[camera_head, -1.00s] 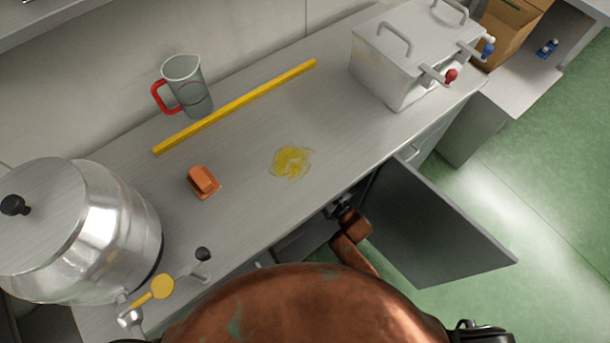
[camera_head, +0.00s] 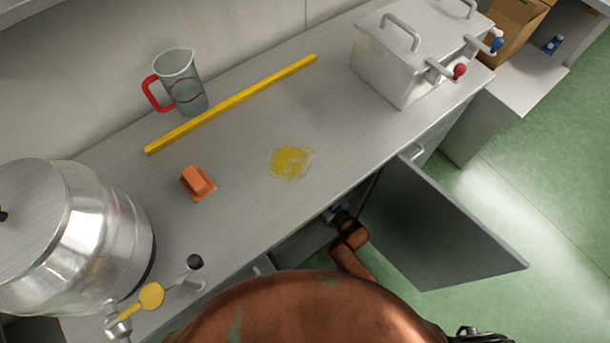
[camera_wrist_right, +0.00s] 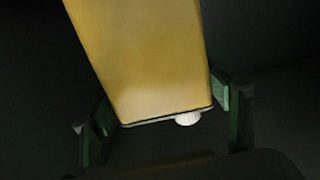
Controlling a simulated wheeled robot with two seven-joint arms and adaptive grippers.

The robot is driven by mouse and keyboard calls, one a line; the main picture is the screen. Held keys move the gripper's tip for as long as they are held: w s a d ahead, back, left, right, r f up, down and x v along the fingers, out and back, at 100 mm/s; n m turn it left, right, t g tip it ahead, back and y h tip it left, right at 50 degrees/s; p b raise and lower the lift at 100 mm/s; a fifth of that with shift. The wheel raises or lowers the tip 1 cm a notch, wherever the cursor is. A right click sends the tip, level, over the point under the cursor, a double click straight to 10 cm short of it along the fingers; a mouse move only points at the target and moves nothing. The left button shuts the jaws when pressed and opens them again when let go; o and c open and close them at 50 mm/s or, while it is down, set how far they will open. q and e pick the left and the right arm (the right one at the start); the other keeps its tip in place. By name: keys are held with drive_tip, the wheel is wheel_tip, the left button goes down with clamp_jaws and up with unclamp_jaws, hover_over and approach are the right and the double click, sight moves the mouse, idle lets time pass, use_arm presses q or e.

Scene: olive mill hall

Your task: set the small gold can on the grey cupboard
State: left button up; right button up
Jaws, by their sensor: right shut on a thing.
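The gold can (camera_wrist_right: 145,55) fills the middle of the right wrist view, with a small white cap at its lower end. It lies between the green fingers of my right gripper (camera_wrist_right: 165,106), which is shut on it. In the head view my right arm reaches into the dark opening under the grey cupboard's worktop (camera_head: 240,215), beside its open door (camera_head: 435,230). The gripper and can are hidden there. My left gripper is not in view.
On the worktop are a big steel pot (camera_head: 95,235), a jug with a red handle (camera_head: 182,85), a yellow bar (camera_head: 235,103), an orange block (camera_head: 197,182), a yellow smear (camera_head: 290,162) and a steel fryer-like box (camera_head: 400,65). The worktop's middle is largely clear.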

drive_tip(key=shift+r, duration=0.2)
drive_tip(key=shift+f, duration=0.15)
drive_tip(key=o, duration=2.1)
drive_tip(key=shift+f, duration=0.1)
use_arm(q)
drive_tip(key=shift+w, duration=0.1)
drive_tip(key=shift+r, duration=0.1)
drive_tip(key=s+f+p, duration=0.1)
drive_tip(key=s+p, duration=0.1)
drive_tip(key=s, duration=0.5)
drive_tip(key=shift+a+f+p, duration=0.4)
use_arm(e)
drive_tip(key=shift+v, duration=6.05)
